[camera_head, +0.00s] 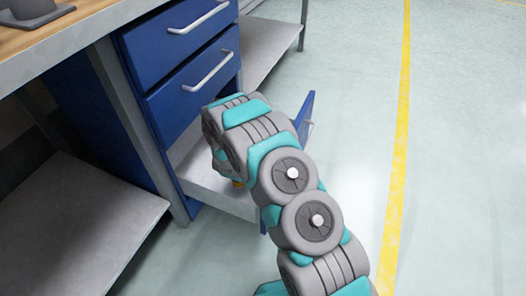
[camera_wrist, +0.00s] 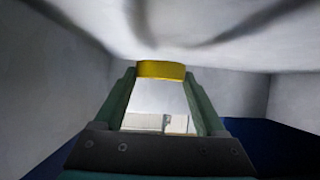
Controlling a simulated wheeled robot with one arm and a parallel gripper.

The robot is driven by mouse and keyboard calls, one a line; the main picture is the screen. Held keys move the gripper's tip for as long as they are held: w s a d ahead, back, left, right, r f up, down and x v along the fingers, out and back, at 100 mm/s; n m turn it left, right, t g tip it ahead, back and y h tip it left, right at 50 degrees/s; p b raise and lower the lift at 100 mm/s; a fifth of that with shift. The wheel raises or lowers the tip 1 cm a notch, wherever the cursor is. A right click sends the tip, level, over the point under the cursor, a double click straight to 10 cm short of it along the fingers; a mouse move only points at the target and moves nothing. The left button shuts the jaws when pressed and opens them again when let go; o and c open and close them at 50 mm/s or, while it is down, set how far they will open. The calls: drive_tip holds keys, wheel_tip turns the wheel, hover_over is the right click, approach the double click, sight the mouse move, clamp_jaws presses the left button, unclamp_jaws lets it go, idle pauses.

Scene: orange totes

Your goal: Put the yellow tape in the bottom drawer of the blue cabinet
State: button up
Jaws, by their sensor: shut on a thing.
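The blue cabinet (camera_head: 165,62) stands under the workbench, and its bottom drawer (camera_head: 200,184) is pulled open. The two drawers above are shut. My arm reaches over the open drawer and hides much of its inside. In the wrist view my gripper (camera_wrist: 161,75) is shut on the yellow tape (camera_wrist: 160,69), which sits between the fingertips. Pale drawer walls (camera_wrist: 75,80) surround it, so the tape is inside or just over the drawer. I cannot tell whether it touches the drawer bottom. In the head view a small bit of yellow (camera_head: 238,184) shows beside my arm.
A wooden workbench top (camera_head: 60,35) is at the upper left, with a grey shelf (camera_head: 85,215) below it. Another low grey shelf (camera_head: 268,45) is behind the cabinet. The floor to the right is clear, with a yellow line (camera_head: 400,130) along it.

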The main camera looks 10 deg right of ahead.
drive_tip(key=shift+f, duration=0.9)
drive_tip(key=shift+f, duration=0.1)
drive_tip(key=o, duration=1.3)
drive_tip(key=shift+s+a+r, duration=0.15)
drive_tip(key=shift+r, duration=0.15)
drive_tip(key=v, duration=1.1)
drive_tip(key=shift+s+a, duration=0.1)
drive_tip(key=shift+s, duration=0.1)
